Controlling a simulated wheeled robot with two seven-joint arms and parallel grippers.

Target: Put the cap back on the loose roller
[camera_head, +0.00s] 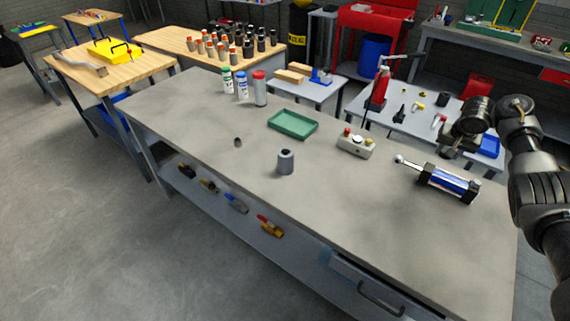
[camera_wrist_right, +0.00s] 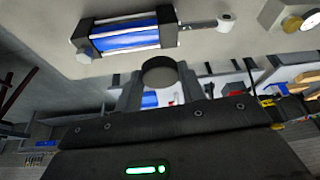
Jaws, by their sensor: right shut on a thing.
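My right gripper (camera_head: 450,148) hangs over the right part of the grey bench, by the blue and black cylinder. In the right wrist view its two fingers (camera_wrist_right: 160,86) are shut on a round, dark-faced piece (camera_wrist_right: 160,72). This may be the cap, but I cannot tell for sure. A short grey upright cylinder (camera_head: 286,161), possibly the loose roller, stands alone mid-bench, well left of my right gripper. A small brownish piece (camera_head: 238,142) lies to its left. My left gripper is not in view.
A blue and black cylinder with a rod (camera_head: 448,184) lies on the bench, also in the right wrist view (camera_wrist_right: 125,36). A button box (camera_head: 356,143), green tray (camera_head: 293,124) and several cans (camera_head: 242,86) stand farther back. The bench front is clear.

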